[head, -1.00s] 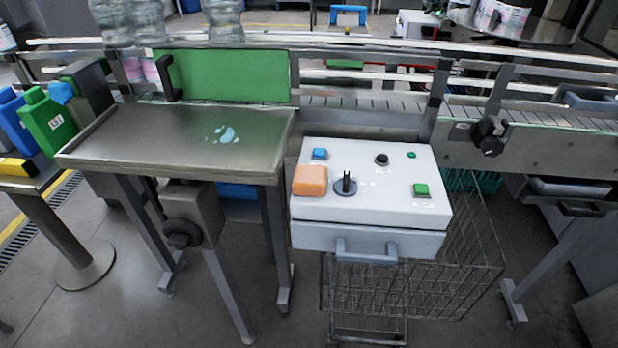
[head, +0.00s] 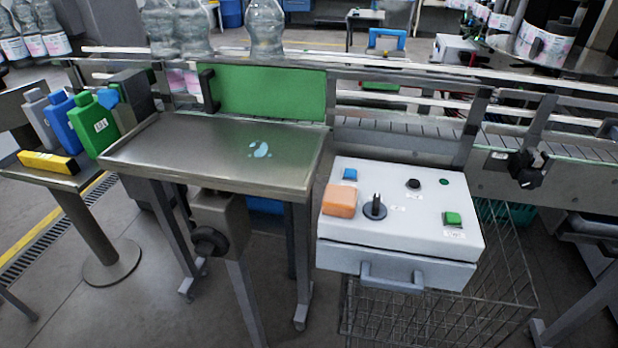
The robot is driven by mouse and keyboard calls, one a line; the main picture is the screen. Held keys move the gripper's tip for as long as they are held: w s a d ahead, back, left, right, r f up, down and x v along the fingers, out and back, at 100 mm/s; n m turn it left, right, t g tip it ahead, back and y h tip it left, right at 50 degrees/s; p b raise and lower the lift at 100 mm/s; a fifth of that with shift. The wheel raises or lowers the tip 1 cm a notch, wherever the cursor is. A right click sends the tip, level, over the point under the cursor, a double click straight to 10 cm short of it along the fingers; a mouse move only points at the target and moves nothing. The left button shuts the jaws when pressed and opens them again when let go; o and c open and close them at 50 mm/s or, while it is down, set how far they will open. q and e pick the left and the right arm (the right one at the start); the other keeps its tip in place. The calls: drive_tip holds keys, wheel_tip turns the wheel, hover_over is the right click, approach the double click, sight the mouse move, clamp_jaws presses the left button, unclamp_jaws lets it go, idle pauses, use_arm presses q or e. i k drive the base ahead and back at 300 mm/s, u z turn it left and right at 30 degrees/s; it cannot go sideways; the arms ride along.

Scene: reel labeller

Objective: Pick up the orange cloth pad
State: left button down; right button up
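The orange cloth pad (head: 339,201) is a small rounded block in the head view. It lies on the left part of the sloped top of a white control box (head: 400,236), just left of a black rotary knob (head: 375,207) and below a blue button (head: 350,174). Neither of my grippers shows in the head view, and nothing touches the pad from above.
A steel table (head: 200,150) with a light blue puddle (head: 260,150) stands left of the box. A green panel (head: 262,95) and conveyor run behind. A wire basket (head: 500,290) stands below the box. Several bottles and a yellow block (head: 47,162) are on a left stand.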

sight(338, 200)
drive_tip(key=u, duration=1.8)
drive_tip(key=k, duration=0.6)
drive_tip(key=z, duration=1.25)
